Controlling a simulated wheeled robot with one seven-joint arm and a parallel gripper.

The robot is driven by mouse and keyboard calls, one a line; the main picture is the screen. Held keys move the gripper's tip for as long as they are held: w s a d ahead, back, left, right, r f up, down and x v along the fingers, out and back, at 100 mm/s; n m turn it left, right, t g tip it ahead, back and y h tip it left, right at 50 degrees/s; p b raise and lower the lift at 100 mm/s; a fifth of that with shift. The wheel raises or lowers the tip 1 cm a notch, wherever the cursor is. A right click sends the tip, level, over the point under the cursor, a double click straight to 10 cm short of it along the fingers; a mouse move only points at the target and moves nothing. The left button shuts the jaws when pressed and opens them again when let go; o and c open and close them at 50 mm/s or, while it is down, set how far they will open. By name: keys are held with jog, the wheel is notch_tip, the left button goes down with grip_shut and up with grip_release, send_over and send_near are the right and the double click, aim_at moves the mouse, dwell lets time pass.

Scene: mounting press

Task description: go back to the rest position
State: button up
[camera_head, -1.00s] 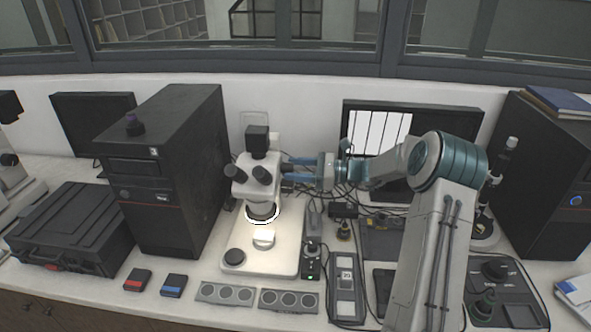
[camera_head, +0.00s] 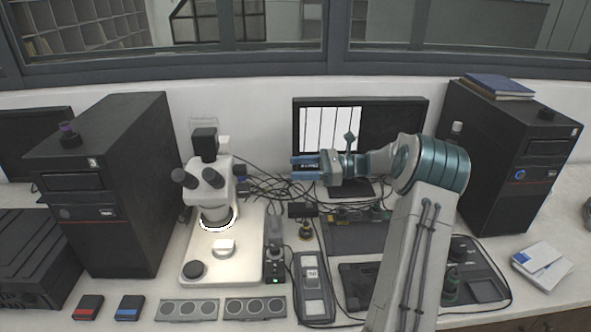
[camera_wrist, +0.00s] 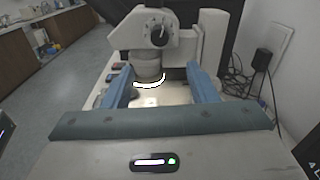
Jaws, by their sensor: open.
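My gripper (camera_head: 303,167) is at the end of my raised arm, in front of the monitor and to the right of the white microscope (camera_head: 212,195). Its two blue fingers point left toward the microscope and are apart, with nothing between them. In the wrist view my gripper (camera_wrist: 163,90) also shows open, with the microscope (camera_wrist: 160,35) and its lit ring beyond the fingertips. The fingers are clear of the microscope in the head view.
A black computer tower (camera_head: 125,190) stands left of the microscope, another tower (camera_head: 515,160) at the right. A monitor (camera_head: 390,112) stands behind my arm. Red (camera_head: 88,307) and blue (camera_head: 129,308) boxes and specimen trays (camera_head: 187,310) line the front. Cables lie behind the microscope.

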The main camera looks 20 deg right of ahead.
jog(key=s+a+n+g+h, duration=0.5)
jog(key=s+a+n+h, duration=0.4)
jog(key=s+a, duration=0.55)
jog(key=s+n+t+h, duration=0.3)
jog(key=s+n+h, duration=0.4)
jog(key=s+n, duration=0.5)
jog(key=shift+s+d+h, duration=0.3)
jog(key=shift+s+h, duration=0.1)
jog(key=shift+s, duration=2.55)
dwell(1.8)
